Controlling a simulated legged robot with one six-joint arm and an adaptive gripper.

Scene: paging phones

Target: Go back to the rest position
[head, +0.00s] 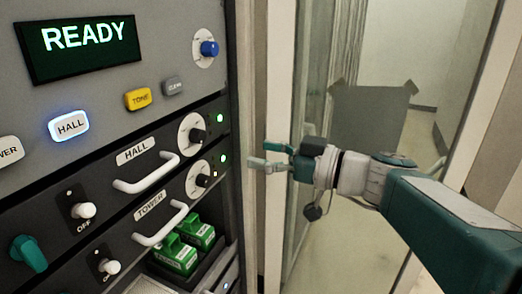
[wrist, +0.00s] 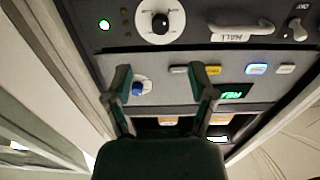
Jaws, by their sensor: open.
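My gripper (head: 268,155) is open and empty in front of the right edge of the equipment rack, apart from it in the head view. My arm reaches in from the right. In the wrist view my gripper (wrist: 162,90) shows two spread fingers with the panel beyond them. The rack panel (head: 170,80) carries a screen (head: 83,38) reading READY. The HALL button (head: 69,126) is lit blue-white. The yellow TONE button (head: 138,98) and a blue knob (head: 209,48) are near it.
The HALL handle (head: 147,175) and TOWER handle (head: 160,224) stick out from the rack. Green boxes (head: 175,254) sit in a lower bay. A teal knob (head: 29,254) is at lower left. A glass door or window frame (head: 281,100) stands right of the rack.

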